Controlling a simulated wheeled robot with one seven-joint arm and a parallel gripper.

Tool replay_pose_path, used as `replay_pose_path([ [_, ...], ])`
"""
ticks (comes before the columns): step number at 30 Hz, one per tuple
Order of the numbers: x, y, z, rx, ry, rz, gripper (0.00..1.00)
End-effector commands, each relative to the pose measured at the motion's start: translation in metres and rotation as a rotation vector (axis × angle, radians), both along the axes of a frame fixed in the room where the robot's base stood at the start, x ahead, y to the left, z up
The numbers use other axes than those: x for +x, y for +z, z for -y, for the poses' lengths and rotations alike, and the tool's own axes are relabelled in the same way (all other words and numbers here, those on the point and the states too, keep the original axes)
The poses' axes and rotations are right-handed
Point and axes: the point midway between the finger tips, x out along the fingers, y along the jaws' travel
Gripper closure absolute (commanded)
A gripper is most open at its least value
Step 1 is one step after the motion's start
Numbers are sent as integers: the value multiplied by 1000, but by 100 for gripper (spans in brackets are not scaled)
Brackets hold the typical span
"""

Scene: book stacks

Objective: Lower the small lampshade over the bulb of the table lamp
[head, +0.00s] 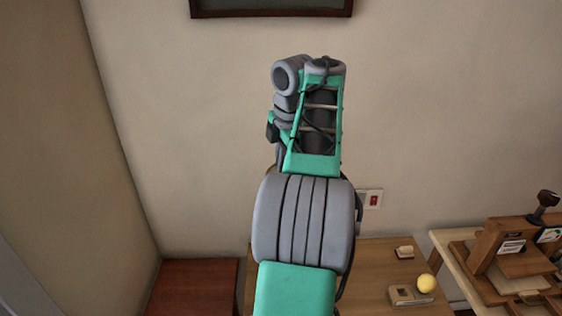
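My arm rises through the middle of the head view and covers much of the desk and wall behind it. My gripper does not show; it is hidden behind the arm or out of frame. I cannot make out the lampshade or the table lamp for certain. A round yellow thing (426,283) stands at the right on the wooden table, next to a small beige box-like thing (409,296). I cannot tell whether the yellow thing is a bulb.
The wooden table (375,262) stands against the wall, with a small tan block (404,252) near its back. A wooden press-like device (515,252) is at the right. A reddish-brown surface (195,285) is at the left. A red switch (374,200) is on the wall.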

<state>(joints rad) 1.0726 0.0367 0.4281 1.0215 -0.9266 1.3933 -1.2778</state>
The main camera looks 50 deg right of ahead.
Motion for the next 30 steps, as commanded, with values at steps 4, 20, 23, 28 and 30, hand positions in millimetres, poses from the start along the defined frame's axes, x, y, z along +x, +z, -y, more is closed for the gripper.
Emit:
replay_pose_path([
  [4,0,-18,0,0,0,0,100],
  [20,1,-80,-1,-1,1,1,100],
  [23,1,-88,-1,-1,2,1,100],
  [28,1,-91,-1,-1,1,1,100],
  [30,1,-91,-1,-1,1,1,100],
])
